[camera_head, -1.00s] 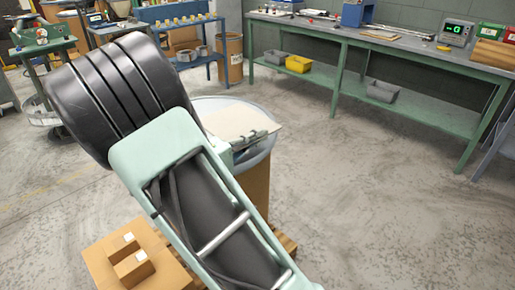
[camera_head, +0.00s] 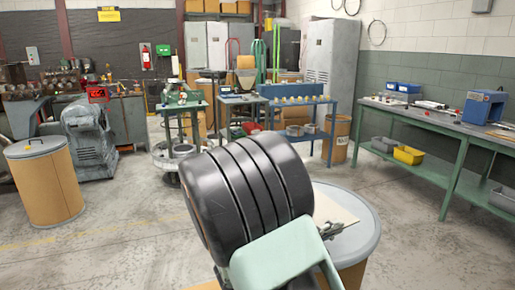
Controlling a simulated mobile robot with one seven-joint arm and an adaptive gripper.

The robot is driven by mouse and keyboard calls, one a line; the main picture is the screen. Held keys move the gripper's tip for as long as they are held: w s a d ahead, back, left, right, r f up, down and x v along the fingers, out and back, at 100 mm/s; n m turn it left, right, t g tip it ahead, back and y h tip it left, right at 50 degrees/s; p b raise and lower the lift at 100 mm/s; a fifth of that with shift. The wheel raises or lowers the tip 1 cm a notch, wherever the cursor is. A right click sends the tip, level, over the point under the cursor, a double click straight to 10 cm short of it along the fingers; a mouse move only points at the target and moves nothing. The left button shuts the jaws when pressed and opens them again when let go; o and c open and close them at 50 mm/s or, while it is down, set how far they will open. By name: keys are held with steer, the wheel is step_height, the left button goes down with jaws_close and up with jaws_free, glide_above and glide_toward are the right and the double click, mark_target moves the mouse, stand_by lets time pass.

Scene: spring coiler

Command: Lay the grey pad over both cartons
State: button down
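A flat pale, cream-grey sheet (camera_head: 338,207), which may be the pad, lies on the round grey lid (camera_head: 362,243) of a brown drum (camera_head: 352,276). My arm covers the sheet's left part. A small grey metal piece of my gripper (camera_head: 331,230) shows at the sheet's near edge, beside my pale green arm link. My arm hides the rest of the gripper, so I cannot tell whether its fingers are open or touch the sheet. The two small cartons are not in view now. A sliver of cardboard (camera_head: 206,285) shows at the bottom edge.
A green workbench (camera_head: 440,119) with a yellow bin (camera_head: 408,155) beneath runs along the right. A blue table (camera_head: 322,101) stands behind the drum. Another brown drum (camera_head: 47,184) and a grey machine (camera_head: 88,140) stand left. Floor is open at left and right.

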steer(key=s+a+f+n+t+y, duration=0.2)
steer(key=a+f, duration=0.5)
steer(key=f, duration=0.1)
step_height(320, 180, up, 21)
steer(key=n+t+y+p, duration=0.4)
steer(key=y+p, duration=0.1)
steer(key=p, duration=2.2)
steer(key=shift+d+t+p, duration=0.3)
steer(key=shift+t+p, duration=0.05)
steer(key=shift+t, duration=0.05)
steer(key=shift+w+d+r, duration=0.1)
steer(key=shift+r, duration=0.05)
